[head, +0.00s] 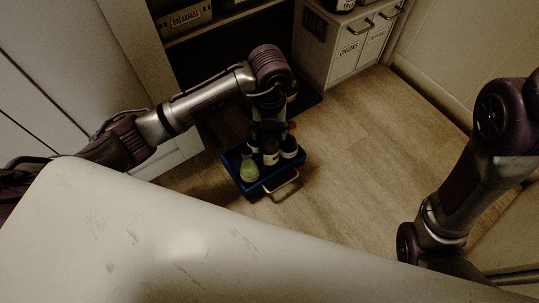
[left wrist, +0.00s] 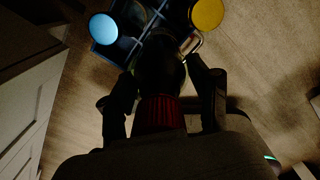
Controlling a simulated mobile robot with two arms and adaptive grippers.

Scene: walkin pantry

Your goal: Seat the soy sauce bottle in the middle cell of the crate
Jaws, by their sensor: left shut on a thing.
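The soy sauce bottle (left wrist: 160,112), dark with a ribbed red cap, is between the fingers of my left gripper (left wrist: 163,92) in the left wrist view. The gripper is shut on it. In the head view my left gripper (head: 268,122) points down over the blue crate (head: 237,177) on the floor. The crate also shows at the top of the left wrist view (left wrist: 127,47). The bottle's lower end is dark and partly hidden, so I cannot tell whether it rests in the middle cell. My right gripper is not in view.
A pale green container (head: 249,170) and other bottles stand in the crate. Light blue (left wrist: 103,28) and yellow (left wrist: 207,13) lids flank the held bottle. A metal handle (head: 282,184) sticks out in front. White cabinets (head: 345,50) stand behind; the wooden floor to the right is clear.

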